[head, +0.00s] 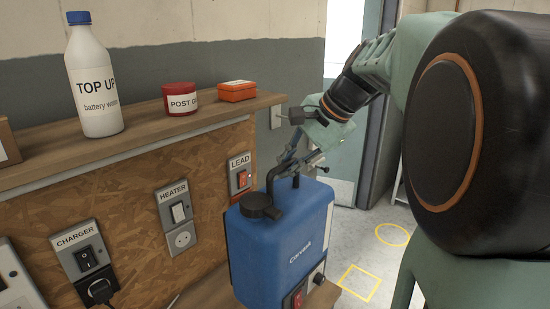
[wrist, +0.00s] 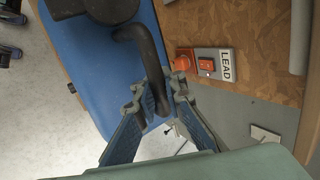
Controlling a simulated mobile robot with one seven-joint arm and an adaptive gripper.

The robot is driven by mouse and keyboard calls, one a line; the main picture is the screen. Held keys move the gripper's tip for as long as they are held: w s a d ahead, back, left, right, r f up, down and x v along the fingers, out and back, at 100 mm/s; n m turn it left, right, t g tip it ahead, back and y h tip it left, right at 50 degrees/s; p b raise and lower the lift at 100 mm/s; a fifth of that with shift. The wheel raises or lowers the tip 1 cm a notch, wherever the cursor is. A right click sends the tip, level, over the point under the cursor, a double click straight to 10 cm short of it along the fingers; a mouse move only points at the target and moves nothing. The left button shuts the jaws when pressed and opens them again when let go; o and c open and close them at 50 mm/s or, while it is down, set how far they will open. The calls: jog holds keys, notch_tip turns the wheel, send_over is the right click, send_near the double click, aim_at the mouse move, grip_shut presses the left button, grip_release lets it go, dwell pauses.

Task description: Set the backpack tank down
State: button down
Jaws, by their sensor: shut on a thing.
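The backpack tank (head: 285,245) is blue with a black cap, a black carrying handle on top and a red switch low on its front. In the head view it stands upright in front of the chipboard panel, over the lower wooden shelf. I cannot tell whether its base touches the shelf. My gripper (head: 297,165) is above the tank and shut on its handle. In the wrist view the fingers (wrist: 160,95) close around the black handle (wrist: 148,55), with the blue tank (wrist: 95,75) behind. The tank's back and underside are hidden.
A labelled bottle (head: 95,85), a red tin (head: 179,98) and an orange box (head: 237,91) stand on the upper shelf (head: 140,145). The panel carries charger (head: 86,258), heater (head: 178,212) and lead (head: 242,180) switches. The floor at right has a yellow square (head: 360,282) and circle (head: 392,236).

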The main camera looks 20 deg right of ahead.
aim_at(263, 188)
jog(key=a+f, duration=0.1)
jog(key=w+a+f, duration=0.1)
jog(key=a+f, duration=0.1)
jog(key=w+a+f, duration=0.1)
jog(key=f, duration=0.1)
jog(key=shift+w+a+f, duration=0.15)
jog(key=shift+a+f, duration=0.05)
jog(key=shift+a, duration=0.05)
notch_tip(263, 188, down, 3)
jog(key=shift+w+a+f+p, duration=0.1)
jog(key=shift+f+p, duration=0.1)
jog(key=shift+p, duration=0.35)
jog(key=c, duration=2.4)
grip_release()
jog(key=shift+f, duration=0.2)
jog(key=o, duration=0.4)
jog(key=shift+r, duration=0.1)
